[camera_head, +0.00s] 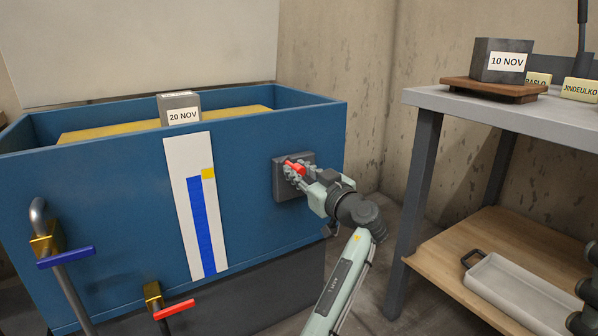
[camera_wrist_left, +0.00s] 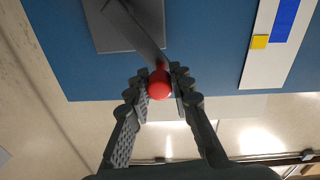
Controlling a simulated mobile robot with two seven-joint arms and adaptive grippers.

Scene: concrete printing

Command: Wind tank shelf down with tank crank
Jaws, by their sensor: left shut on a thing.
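The blue tank (camera_head: 110,190) stands at left. Inside, the yellow tank shelf (camera_head: 230,112) shows just below the rim, with a grey block (camera_head: 180,107) labelled "20 NOV" on it. The tank crank has a grey plate (camera_head: 284,189) on the tank's front and a red knob (camera_head: 295,166). My left gripper (camera_head: 296,170) is at the crank, its fingers closed around the knob. In the left wrist view, the red knob (camera_wrist_left: 159,84) sits between the fingertips, at the end of a grey crank arm (camera_wrist_left: 138,32). My right gripper is not seen.
A white gauge strip (camera_head: 178,157) has a blue bar (camera_head: 200,225) and a yellow marker (camera_head: 208,174) near its top. Blue-handled (camera_head: 66,257) and red-handled (camera_head: 175,309) valves are at lower left. A grey table (camera_head: 430,100) with a "10 NOV" block (camera_head: 490,63) stands right.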

